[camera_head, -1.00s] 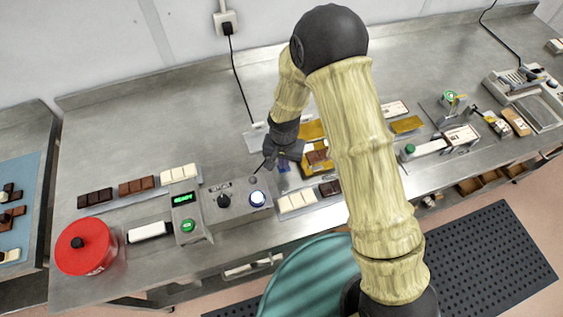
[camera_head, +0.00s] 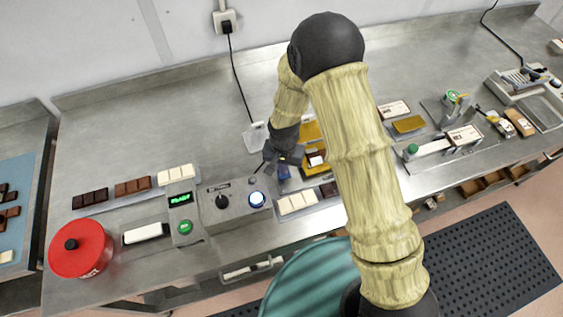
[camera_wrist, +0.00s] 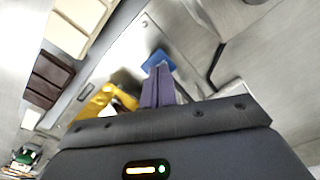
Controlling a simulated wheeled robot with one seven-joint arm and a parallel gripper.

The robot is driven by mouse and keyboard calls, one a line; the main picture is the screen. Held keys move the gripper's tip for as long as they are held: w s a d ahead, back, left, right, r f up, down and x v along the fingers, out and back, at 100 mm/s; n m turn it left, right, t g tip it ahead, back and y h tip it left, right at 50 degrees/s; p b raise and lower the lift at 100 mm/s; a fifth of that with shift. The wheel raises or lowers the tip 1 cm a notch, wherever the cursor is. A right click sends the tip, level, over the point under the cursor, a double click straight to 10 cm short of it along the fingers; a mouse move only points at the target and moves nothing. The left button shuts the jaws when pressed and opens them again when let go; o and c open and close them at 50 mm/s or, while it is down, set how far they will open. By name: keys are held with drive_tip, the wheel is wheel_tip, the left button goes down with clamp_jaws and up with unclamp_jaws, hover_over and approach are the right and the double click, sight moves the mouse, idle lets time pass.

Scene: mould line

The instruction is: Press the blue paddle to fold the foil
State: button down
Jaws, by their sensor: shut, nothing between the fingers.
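The blue paddle (camera_wrist: 157,60) shows in the wrist view just beyond my fingertips. Part of it also shows in the head view (camera_head: 284,173), below my gripper. My gripper (camera_wrist: 158,72) is shut and empty, its tips pointing at the paddle's near edge. They overlap it in the picture; I cannot tell whether they touch. In the head view my gripper (camera_head: 287,160) is over the folding station, left of my forearm. Gold foil (camera_wrist: 97,103) lies beside the paddle, and a gold piece with chocolate (camera_head: 315,160) is partly hidden by my arm.
A control box with a knob (camera_head: 222,202) and a lit button (camera_head: 257,199) stands left of the paddle. Chocolate bars (camera_head: 133,187) lie in a row further left. The bench behind the bars is clear.

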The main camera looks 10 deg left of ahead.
drive_tip(key=shift+f, duration=0.4)
wheel_tip(320, 180, up, 10)
drive_tip(key=p, duration=0.6)
idle(1.0)
drive_tip(key=shift+d+r, duration=0.15)
idle(0.4)
drive_tip(key=s+d+r+t+b, duration=0.1)
drive_tip(key=s+d+r+b, duration=0.1)
drive_tip(key=d, duration=0.6)
drive_tip(key=s+d+r+b, duration=0.2)
drive_tip(key=d+r, duration=0.3)
drive_tip(key=d, duration=0.4)
drive_tip(key=s+d+r+t+b, duration=0.1)
drive_tip(key=s+d+r+b, duration=0.1)
drive_tip(key=d, duration=0.6)
wheel_tip(320, 180, up, 2)
drive_tip(key=shift+s+d+r+t+b, duration=0.2)
drive_tip(key=shift+s+r+t+b, duration=0.1)
drive_tip(key=shift+s, duration=0.25)
